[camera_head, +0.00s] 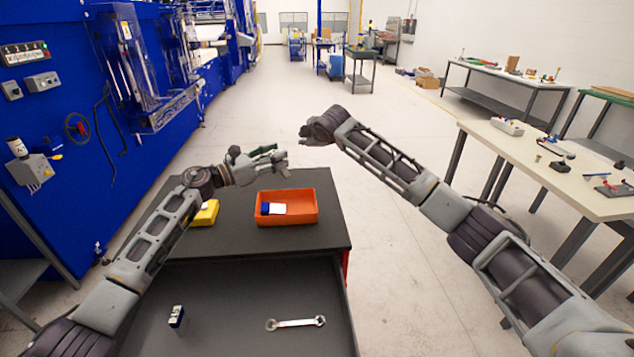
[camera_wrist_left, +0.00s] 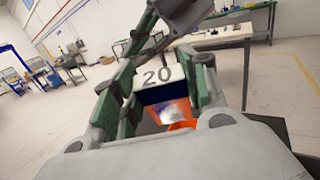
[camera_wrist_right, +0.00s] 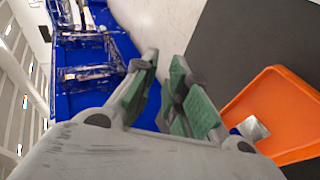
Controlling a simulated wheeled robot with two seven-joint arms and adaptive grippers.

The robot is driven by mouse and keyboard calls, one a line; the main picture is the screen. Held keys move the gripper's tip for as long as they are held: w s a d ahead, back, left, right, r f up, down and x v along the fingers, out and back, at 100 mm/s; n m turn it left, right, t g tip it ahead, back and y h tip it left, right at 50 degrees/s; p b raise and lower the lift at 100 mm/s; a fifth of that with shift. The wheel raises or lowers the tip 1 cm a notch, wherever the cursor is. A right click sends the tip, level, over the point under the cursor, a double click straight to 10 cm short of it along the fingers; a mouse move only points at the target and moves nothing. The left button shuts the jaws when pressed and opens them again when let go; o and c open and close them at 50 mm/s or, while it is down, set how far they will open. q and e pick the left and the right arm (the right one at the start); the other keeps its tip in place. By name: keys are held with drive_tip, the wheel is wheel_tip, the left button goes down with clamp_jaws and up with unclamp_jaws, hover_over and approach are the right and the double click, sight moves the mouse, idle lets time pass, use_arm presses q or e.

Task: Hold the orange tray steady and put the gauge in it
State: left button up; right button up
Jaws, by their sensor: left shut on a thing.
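The orange tray (camera_head: 312,206) stands on the dark cabinet top, with a blue and white block (camera_head: 277,208) inside. My left gripper (camera_head: 272,158) is above and behind the tray's back wall, not touching it. In the left wrist view its green pads (camera_wrist_left: 160,78) are shut on a white and blue gauge marked "20" (camera_wrist_left: 158,76); it is hard to make out in the head view. My right gripper (camera_head: 305,136) is up to the right, behind the tray and apart from it. In the right wrist view its pads (camera_wrist_right: 166,85) are open and empty, with the tray (camera_wrist_right: 275,105) to their right.
A yellow object (camera_head: 205,213) lies left of the tray beneath my left arm. Blue machinery (camera_head: 60,110) stands at left, a worktable (camera_head: 560,180) at right.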

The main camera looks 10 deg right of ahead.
use_arm(q)
drive_tip(key=shift+r, duration=0.1)
use_arm(e)
drive_tip(key=s+f+n+g+h, duration=0.2)
drive_tip(key=s+f+n+g, duration=0.5)
drive_tip(key=s+n, duration=0.6)
drive_tip(key=shift+s+f+n, duration=0.35)
drive_tip(key=shift+f+n, duration=0.25)
drive_tip(key=shift+n, duration=1.4)
drive_tip(key=shift+d, duration=0.1)
drive_tip(key=shift+f, duration=0.1)
drive_tip(key=shift+d+x, duration=0.15)
drive_tip(key=shift+x, duration=2.8)
drive_tip(key=shift+d+x, duration=0.1)
drive_tip(key=shift+x, duration=2.85)
